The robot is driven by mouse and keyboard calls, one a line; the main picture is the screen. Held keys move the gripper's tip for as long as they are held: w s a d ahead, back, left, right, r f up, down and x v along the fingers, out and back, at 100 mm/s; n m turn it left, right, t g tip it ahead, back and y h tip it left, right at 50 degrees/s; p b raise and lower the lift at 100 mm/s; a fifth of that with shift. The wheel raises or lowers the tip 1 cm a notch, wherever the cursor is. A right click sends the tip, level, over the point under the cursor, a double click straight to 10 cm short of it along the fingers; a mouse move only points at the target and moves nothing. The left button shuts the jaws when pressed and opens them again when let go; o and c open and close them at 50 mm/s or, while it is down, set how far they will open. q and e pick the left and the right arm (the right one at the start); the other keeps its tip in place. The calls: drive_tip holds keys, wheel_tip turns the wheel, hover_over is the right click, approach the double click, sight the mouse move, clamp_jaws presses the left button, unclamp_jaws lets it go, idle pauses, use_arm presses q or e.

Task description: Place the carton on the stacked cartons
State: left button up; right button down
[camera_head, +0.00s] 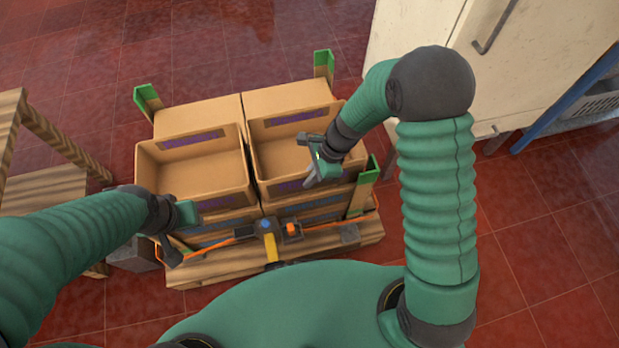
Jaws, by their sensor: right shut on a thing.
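Two open tan cartons sit side by side in the front row, the left carton (197,178) and the right carton (268,160). Below them, stacked cartons (233,219) show in part on a wooden pallet (215,269). My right gripper (313,168) is at the near rim of the right carton and shut on it. The arm and fingers hide part of that rim. My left gripper (181,233) is beside the near left corner of the left carton. Its fingers are partly hidden, and I cannot tell whether they are open or touching it.
Green corner posts (324,66) stand around the stack. More cartons (287,97) stand behind the front row. An orange strap with a buckle (267,228) crosses the pallet front. A wooden shelf (50,152) is at left, a pale cabinet (535,55) at right. Red tiled floor is clear behind.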

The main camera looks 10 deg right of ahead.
drive_tip(key=shift+a, duration=0.1)
drive_tip(key=c, duration=1.6)
unclamp_jaws()
drive_tip(key=p+v, duration=0.5)
drive_tip(key=v, duration=0.7)
drive_tip(key=s+d+r+n+t+h, duration=0.2)
drive_tip(key=s+n, duration=0.7)
drive_tip(key=n, duration=0.9)
wheel_tip(320, 180, up, 3)
drive_tip(key=d+h, duration=0.2)
drive_tip(key=shift+s+d+t+h, duration=0.15)
drive_tip(key=shift+d+t+h, duration=0.15)
